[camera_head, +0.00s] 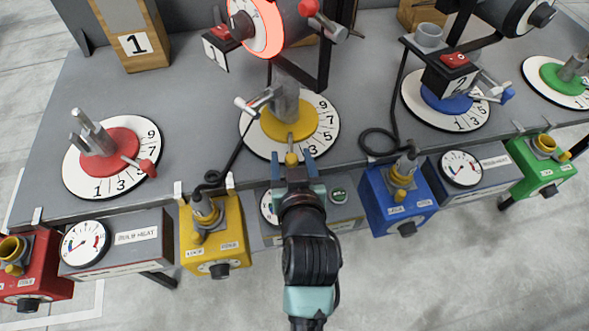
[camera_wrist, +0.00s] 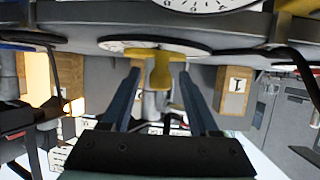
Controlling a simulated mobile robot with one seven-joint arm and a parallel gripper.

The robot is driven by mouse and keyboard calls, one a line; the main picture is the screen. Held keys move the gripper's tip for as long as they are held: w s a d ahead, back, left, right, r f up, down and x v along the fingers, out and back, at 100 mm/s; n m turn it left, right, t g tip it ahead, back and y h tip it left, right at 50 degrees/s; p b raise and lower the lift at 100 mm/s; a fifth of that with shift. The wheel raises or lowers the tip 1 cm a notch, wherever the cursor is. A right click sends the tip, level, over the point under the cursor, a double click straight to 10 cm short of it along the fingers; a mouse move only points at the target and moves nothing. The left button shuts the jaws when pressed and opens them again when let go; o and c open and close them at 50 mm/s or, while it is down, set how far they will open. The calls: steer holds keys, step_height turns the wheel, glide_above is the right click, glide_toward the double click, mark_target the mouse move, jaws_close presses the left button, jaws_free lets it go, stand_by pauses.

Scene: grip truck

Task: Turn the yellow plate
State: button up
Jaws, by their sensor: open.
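The yellow plate (camera_head: 275,124) is a round disc on a white numbered dial (camera_head: 322,133), with a grey post and a lever on it.
A red plate (camera_head: 107,165) is on a dial to the left; blue (camera_head: 447,104) and green (camera_head: 550,76) ones are to the right. A yellow box (camera_head: 218,240) and a blue box (camera_head: 398,205) hang along the bench front, either side of my arm. Black cables loop nearby.

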steer(key=v, duration=1.2)
steer(key=shift+s+r, duration=0.2)
steer(key=shift+s, duration=0.1)
steer(key=w+r+t+p, duration=0.2)
steer(key=w+r, duration=0.1)
steer(key=r, duration=0.7)
steer(key=w+r+t+p, duration=0.2)
steer(key=w+r, duration=0.2)
steer(key=r, duration=0.5)
steer(key=s+a+r+t+p, duration=0.1)
steer(key=r+t+p, duration=0.1)
steer(key=r, duration=1)
steer(key=s+a+r+t+p, duration=0.1)
steer(key=r+t, duration=0.3)
steer(key=r, duration=0.9)
steer(key=s+a+r+t+p, duration=0.1)
steer(key=s+r+t+p, duration=0.1)
steer(key=r, duration=1.1)
steer(key=shift+s+r+t+p, duration=0.15)
steer(key=shift+s+t+p, duration=0.15)
steer(key=shift+s+t, duration=0.5)
steer(key=shift+w+a, duration=0.1)
steer(key=shift+w, duration=0.1)
